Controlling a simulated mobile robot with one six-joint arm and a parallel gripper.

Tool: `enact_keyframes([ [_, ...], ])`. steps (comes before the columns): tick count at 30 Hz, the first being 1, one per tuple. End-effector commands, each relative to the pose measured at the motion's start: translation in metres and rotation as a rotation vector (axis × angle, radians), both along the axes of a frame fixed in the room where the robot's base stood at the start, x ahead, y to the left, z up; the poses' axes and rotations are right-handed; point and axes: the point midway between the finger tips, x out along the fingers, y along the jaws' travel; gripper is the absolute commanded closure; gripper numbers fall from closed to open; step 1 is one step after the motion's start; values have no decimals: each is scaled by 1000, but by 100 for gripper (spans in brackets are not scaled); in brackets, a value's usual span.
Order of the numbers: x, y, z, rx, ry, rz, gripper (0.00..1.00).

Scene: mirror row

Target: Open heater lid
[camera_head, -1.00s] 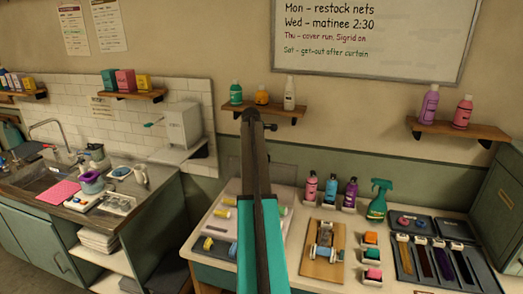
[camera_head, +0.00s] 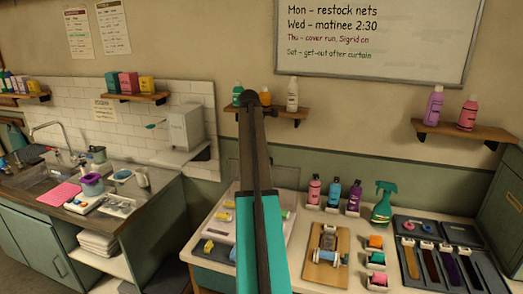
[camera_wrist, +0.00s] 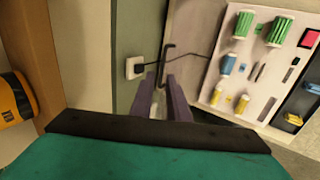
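The heater (camera_wrist: 240,75) is a pale case with green, blue and yellow rollers in the wrist view. It also shows in the head view (camera_head: 222,232), partly behind my arm. A grey-brown panel (camera_wrist: 193,35), seemingly its lid, stands between the rollers and the wall. In the head view this panel (camera_head: 285,177) looks raised behind the case. A dark bar handle (camera_wrist: 166,60) is at the panel's wall-side edge. My gripper (camera_wrist: 161,88) has its two purple fingers parted, with the handle's near end between or just beyond the tips. I cannot tell whether they touch it.
A wall socket (camera_wrist: 135,68) with a black cord sits close beside the fingers. A wall shelf with bottles (camera_head: 292,112) is behind my arm. Bottles (camera_head: 334,194), a green spray bottle (camera_head: 382,204) and a wooden board (camera_head: 318,274) stand right of the heater.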

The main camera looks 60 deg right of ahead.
Motion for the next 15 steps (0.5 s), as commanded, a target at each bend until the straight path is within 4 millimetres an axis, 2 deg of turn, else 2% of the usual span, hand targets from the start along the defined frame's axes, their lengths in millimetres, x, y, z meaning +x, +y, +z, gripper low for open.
enact_keyframes([
  [6,-3,13,23,-2,-1,1,85],
  [15,-5,22,39,-1,0,0,85],
])
